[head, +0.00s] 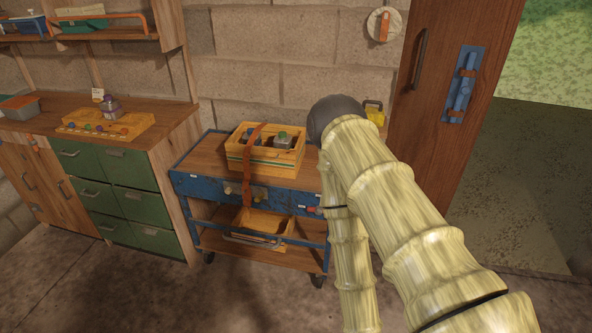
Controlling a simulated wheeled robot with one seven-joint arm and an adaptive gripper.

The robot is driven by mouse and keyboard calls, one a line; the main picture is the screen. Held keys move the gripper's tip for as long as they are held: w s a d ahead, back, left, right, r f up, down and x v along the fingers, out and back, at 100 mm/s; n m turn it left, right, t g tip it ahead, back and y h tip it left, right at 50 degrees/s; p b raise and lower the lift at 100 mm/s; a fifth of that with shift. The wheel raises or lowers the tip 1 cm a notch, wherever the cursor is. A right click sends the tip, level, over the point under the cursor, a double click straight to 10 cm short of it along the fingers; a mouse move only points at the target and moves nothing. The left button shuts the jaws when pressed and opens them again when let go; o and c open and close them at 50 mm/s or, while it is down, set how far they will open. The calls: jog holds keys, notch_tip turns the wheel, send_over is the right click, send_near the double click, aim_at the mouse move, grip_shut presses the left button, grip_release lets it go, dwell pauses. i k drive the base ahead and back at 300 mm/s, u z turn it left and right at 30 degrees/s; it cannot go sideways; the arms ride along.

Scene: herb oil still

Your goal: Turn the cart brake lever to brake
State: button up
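The cart (190,184) has a blue frame, a wooden top and casters, and stands against the stone wall in the middle of the head view. A small reddish piece (313,209) shows at the right end of its front, beside my arm. It may be the brake lever, but it is too small and partly covered to be sure, and its setting cannot be read. My arm crosses the right side of the cart. My gripper is not visible, so I cannot tell where its fingers are.
A yellow crate (236,154) with jars sits on the cart top, and a red-brown strap (249,180) hangs over its front. Another crate (262,222) is on the lower shelf. A green-drawered workbench (150,205) stands left, a wooden door (440,110) right. Floor before the cart is clear.

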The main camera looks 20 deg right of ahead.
aim_at(318, 210)
jog(key=u, duration=1.3)
jog(key=k, duration=0.85)
jog(key=z, duration=0.6)
jog(key=i, duration=0.5)
jog(key=z, duration=0.05)
